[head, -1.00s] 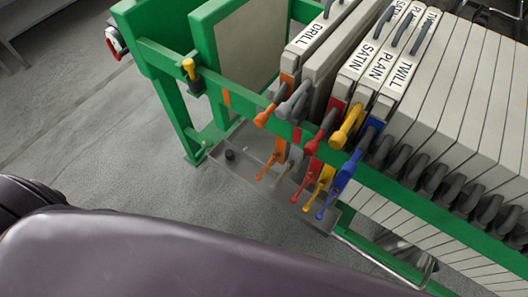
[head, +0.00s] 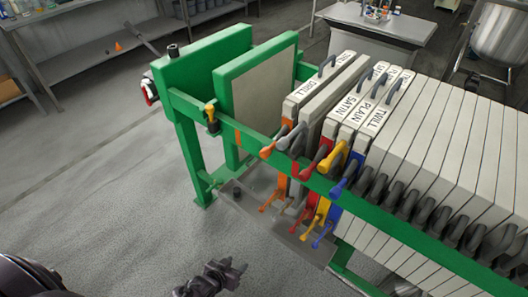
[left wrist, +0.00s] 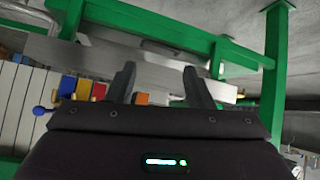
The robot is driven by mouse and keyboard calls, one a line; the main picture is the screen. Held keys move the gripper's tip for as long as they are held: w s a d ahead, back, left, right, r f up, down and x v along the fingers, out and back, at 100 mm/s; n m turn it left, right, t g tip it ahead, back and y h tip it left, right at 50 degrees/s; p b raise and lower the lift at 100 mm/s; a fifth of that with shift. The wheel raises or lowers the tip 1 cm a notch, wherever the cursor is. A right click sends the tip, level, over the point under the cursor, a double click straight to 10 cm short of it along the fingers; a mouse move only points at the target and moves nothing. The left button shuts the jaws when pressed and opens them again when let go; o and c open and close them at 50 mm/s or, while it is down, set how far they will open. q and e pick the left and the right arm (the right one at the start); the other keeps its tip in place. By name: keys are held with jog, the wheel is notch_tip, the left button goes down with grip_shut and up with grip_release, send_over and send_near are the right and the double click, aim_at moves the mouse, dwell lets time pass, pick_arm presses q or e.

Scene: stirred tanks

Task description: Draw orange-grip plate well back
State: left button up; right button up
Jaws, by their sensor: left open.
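The orange-grip plate (head: 304,98), a pale slab labelled DRILL, stands upright in the green frame as the leftmost of the labelled plates. Its orange grip (head: 267,152) juts out over the near green rail, and an orange tap (head: 271,201) hangs below. A gap lies between this plate and the pale-faced green plate to its left. My left gripper (head: 238,272) is open and empty, low in front of the frame and apart from the plate. In the left wrist view its fingers (left wrist: 160,88) are spread, with an orange patch (left wrist: 141,99) beyond them. My right gripper is not seen.
Grey, red, yellow and blue grips (head: 339,187) crowd close to the right of the orange one. The green rail (head: 245,145) runs in front of the plates, above a grey drip tray (head: 300,238). The floor (head: 110,180) at left is clear.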

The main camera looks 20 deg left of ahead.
pick_arm(q)
jog(key=w+r+t+h+p, duration=0.15)
jog(key=w+r, duration=0.35)
jog(key=r, duration=0.5)
jog(key=w+r+t+p, duration=0.1)
jog(key=w+r+t, duration=0.3)
jog(key=r, duration=0.7)
jog(key=m+t+h+p, duration=0.1)
jog(key=t+h+p, duration=0.1)
send_near(262, 156)
jog(key=x, duration=0.4)
jog(key=p+x, duration=0.1)
jog(key=x, duration=0.6)
jog(key=shift+c, duration=0.5)
grip_shut()
